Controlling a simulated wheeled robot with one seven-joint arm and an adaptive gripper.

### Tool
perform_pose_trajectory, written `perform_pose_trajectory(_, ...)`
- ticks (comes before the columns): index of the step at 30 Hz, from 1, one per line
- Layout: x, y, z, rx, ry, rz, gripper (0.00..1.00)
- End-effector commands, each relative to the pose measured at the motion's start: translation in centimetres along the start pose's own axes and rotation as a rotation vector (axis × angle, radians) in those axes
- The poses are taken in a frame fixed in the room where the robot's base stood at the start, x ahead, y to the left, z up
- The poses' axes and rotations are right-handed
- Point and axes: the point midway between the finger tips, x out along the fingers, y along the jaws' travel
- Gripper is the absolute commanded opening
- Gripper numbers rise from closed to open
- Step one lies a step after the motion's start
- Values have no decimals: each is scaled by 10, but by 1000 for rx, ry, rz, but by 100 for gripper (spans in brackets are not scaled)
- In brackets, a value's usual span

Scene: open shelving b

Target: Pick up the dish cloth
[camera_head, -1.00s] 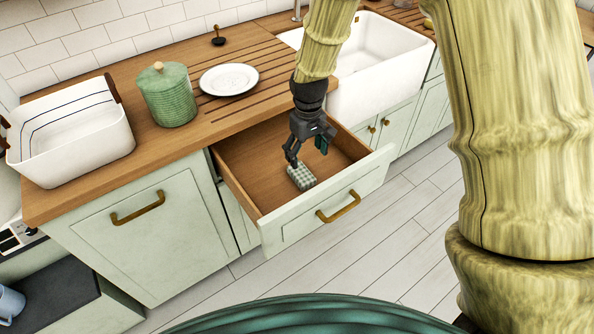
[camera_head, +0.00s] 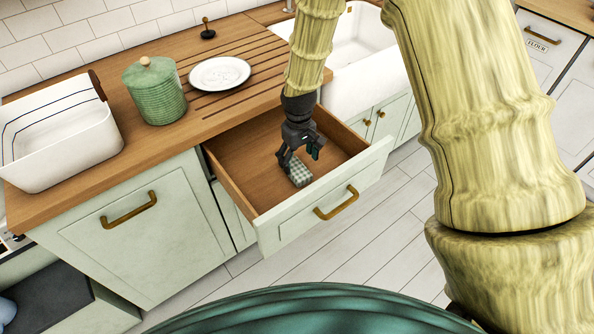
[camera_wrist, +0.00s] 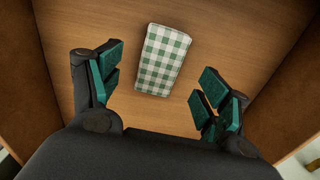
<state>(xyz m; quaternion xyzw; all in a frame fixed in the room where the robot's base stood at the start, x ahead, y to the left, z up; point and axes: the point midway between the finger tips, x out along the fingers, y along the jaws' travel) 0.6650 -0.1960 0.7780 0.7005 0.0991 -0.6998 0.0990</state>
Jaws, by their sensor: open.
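The dish cloth (camera_head: 299,174) is a small folded cloth in green and white check. It lies flat on the wooden floor of the open drawer (camera_head: 245,150). The wrist view shows the dish cloth (camera_wrist: 163,60) slightly tilted, ahead of and between my fingers, with bare wood around it. My gripper (camera_head: 300,152) points down inside the drawer, over the cloth, and hides part of it in the head view. In the wrist view my gripper (camera_wrist: 157,88) has its green-padded fingers wide apart, with nothing between them touching the pads.
The drawer's side walls and front panel (camera_head: 325,195) surround the cloth. On the counter stand a white bin (camera_head: 60,145), a green lidded jar (camera_head: 155,92) and a white plate (camera_head: 219,73). A white sink (camera_head: 360,75) is behind to the right.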

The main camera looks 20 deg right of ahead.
Motion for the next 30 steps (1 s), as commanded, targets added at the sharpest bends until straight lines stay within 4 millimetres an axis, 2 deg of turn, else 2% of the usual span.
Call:
perform_pose_trajectory(12,40,-2,-5,0,-3,0,77)
perform_pose_trajectory(24,48,-1,-6,0,0,0,77)
perform_pose_trajectory(26,48,-1,-6,0,0,0,68)
perform_pose_trajectory(30,48,-1,-6,0,-1,0,42)
